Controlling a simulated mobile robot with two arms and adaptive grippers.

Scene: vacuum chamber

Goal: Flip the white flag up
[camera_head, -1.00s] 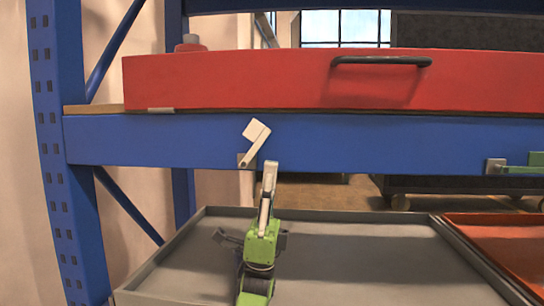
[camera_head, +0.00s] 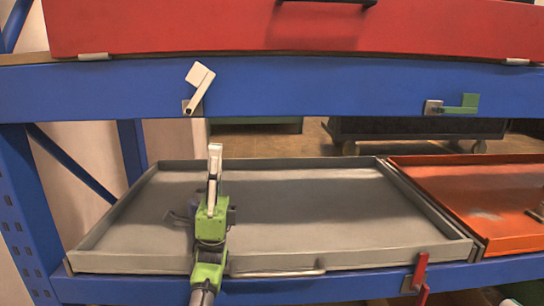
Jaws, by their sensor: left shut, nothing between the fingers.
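The white flag (camera_head: 200,76) is on the blue shelf beam, on a small grey pivot plate (camera_head: 190,107). Its arm rises from the pivot and leans to the right, with the square white plate at the top. My left gripper (camera_head: 215,150), green with pale fingers, points up just below and to the right of the flag's pivot in the picture. Its fingers are together and empty, and a gap shows between them and the flag. My right gripper is not in view.
A green flag (camera_head: 468,103) lies sideways on the same blue beam (camera_head: 320,93). A red flag (camera_head: 421,271) stands upright on the lower beam. A grey tray (camera_head: 430,228) lies behind my left gripper, beside an orange tray (camera_head: 480,200). A red drawer (camera_head: 180,28) sits above.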

